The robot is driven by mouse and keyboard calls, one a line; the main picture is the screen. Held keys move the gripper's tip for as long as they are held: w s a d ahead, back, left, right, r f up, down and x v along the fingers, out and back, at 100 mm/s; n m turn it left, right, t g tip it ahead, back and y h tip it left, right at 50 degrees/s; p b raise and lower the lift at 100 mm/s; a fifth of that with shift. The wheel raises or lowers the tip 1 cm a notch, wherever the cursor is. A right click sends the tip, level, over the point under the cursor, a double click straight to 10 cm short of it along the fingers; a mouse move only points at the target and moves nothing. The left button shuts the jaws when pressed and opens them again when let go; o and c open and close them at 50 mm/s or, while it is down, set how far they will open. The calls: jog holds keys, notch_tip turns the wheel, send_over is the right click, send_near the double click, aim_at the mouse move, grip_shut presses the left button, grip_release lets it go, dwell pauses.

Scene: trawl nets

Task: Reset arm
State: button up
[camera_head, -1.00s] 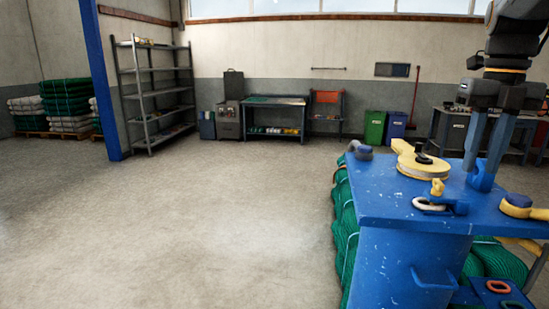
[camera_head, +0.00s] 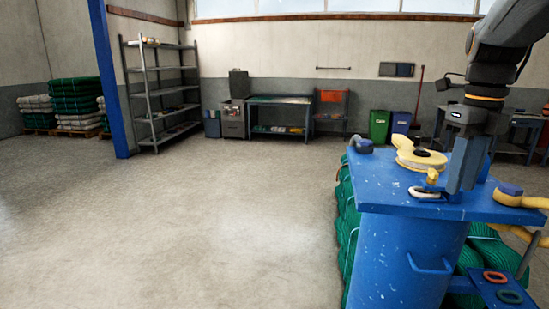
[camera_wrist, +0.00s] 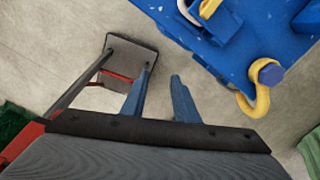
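My gripper (camera_head: 459,190) hangs from my arm at the right of the head view, pointing down in front of the blue stand's top. Its two blue-grey fingers overlap there. In the wrist view my gripper (camera_wrist: 160,76) has its fingers apart, with only floor showing between the tips. The blue stand (camera_head: 400,200) carries a yellow block (camera_head: 415,152), a pale ring in a blue bracket (camera_head: 425,192) and a yellow shackle with a blue pin (camera_head: 520,197). The shackle also shows in the wrist view (camera_wrist: 262,100).
Green net bundles (camera_head: 343,215) lie around the stand's base. A small plate with red and green rings (camera_head: 497,290) sits low at right. A shelf rack (camera_head: 160,95), a workbench (camera_head: 280,100) and bins (camera_head: 379,126) line the back. The floor at left is clear.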

jog(key=s+a+f+n+b, duration=0.1)
jog(key=a+f+n+b, duration=0.1)
jog(key=a+f+n, duration=0.4)
jog(key=s+a+f+n+b, duration=0.1)
jog(key=s+a+f+n, duration=0.1)
jog(key=a+f+n, duration=0.5)
jog(key=s+a+f+n+t+b, duration=0.1)
jog(key=a+f+n, duration=0.6)
jog(key=f+n, duration=0.9)
jog(key=n+b, duration=0.1)
jog(key=n, duration=0.3)
jog(key=shift+s+b, duration=0.15)
jog(key=shift+b, duration=0.2)
jog(key=shift+a, duration=0.1)
